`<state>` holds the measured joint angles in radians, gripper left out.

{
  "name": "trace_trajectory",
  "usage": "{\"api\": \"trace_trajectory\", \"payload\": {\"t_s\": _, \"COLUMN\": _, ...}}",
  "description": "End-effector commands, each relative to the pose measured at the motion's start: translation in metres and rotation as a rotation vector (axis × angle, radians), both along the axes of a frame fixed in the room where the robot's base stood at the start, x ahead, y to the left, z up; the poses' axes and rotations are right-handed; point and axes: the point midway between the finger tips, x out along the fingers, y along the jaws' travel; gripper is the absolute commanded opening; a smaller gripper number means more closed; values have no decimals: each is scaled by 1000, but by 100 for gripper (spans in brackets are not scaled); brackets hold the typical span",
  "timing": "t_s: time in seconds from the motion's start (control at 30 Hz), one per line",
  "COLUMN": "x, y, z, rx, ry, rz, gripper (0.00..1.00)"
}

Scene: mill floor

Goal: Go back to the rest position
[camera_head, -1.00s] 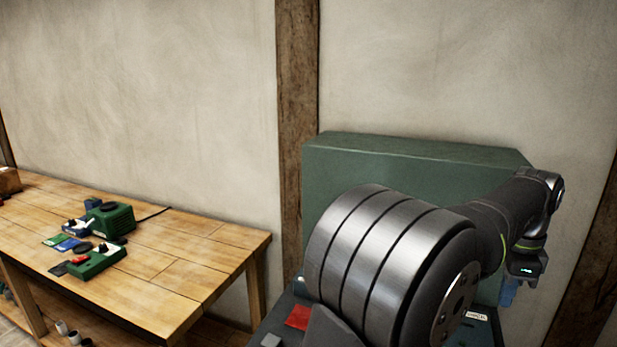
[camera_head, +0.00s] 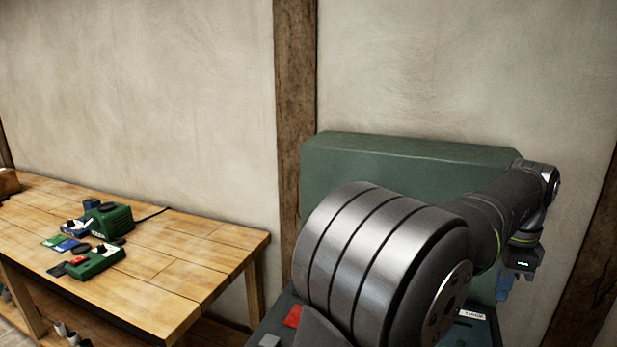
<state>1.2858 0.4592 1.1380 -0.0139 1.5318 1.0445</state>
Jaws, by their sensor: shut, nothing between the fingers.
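My arm reaches to the right of the view, in front of a large green box-shaped body. My gripper (camera_head: 504,289) hangs below the wrist at the arm's far end, pointing down. It is small in the picture and partly hidden by the wrist; its fingers are shut and I see nothing held in them.
A wooden workbench (camera_head: 205,262) stands at left with a green charger-like device (camera_head: 109,220), a second green device (camera_head: 95,262) and small items on it. A plaster wall (camera_head: 150,90) with a dark timber post (camera_head: 295,100) is behind. The bench's right part is bare.

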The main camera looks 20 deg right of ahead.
Motion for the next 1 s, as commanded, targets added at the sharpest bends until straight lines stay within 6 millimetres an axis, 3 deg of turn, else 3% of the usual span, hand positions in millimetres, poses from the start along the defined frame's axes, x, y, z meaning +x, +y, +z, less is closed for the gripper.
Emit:
{"api": "trace_trajectory", "payload": {"t_s": 0.2, "x": 13, "y": 19, "z": 4, "rx": -15, "ry": -4, "rz": 69, "gripper": 0}}
{"api": "trace_trajectory", "payload": {"t_s": 0.57, "x": 16, "y": 22, "z": 4, "rx": -18, "ry": -6, "rz": 85, "gripper": 0}}
{"api": "trace_trajectory", "payload": {"t_s": 0.83, "x": 21, "y": 24, "z": 4, "rx": -22, "ry": -8, "rz": 86, "gripper": 49}}
{"api": "trace_trajectory", "payload": {"t_s": 0.93, "x": 44, "y": 30, "z": 4, "rx": -38, "ry": -22, "rz": 88, "gripper": 69}}
{"api": "trace_trajectory", "payload": {"t_s": 1.0, "x": 72, "y": 40, "z": 4, "rx": -58, "ry": -43, "rz": 88, "gripper": 82}}
